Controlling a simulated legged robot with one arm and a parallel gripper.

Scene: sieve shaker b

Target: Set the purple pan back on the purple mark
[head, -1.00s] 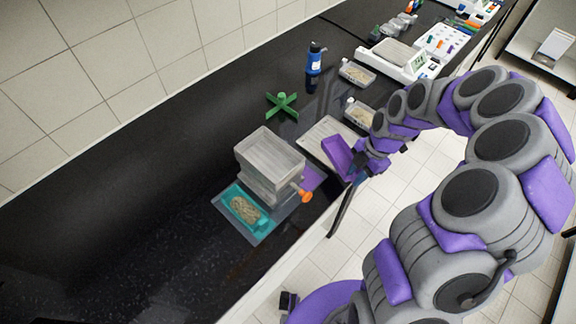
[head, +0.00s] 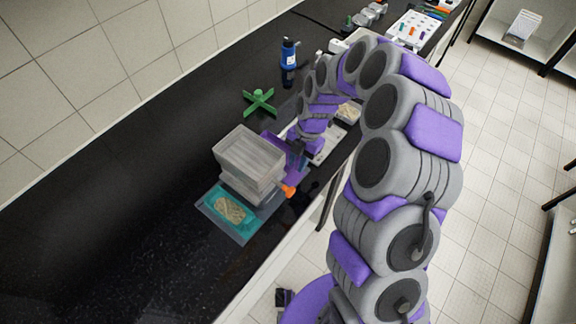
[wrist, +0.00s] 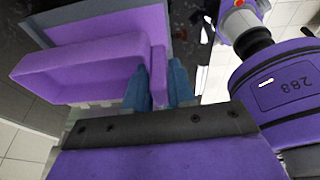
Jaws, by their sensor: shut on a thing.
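The purple pan (wrist: 75,70) is an open rectangular tray with a small tab at one end. My gripper (wrist: 160,88) is shut on that tab with its blue-grey fingers. In the head view my gripper (head: 300,148) is just right of the sieve stack, and the arm hides much of the pan. The purple mark (wrist: 110,22) is a flat purple patch on a grey mat, beyond the pan in the wrist view. The pan overlaps its near edge in the picture; I cannot tell whether they touch.
The clear sieve stack (head: 248,155) stands close left of my gripper, with an orange knob (head: 288,191) at its front corner. A green cross (head: 259,102) and a blue bottle (head: 289,55) stand behind.

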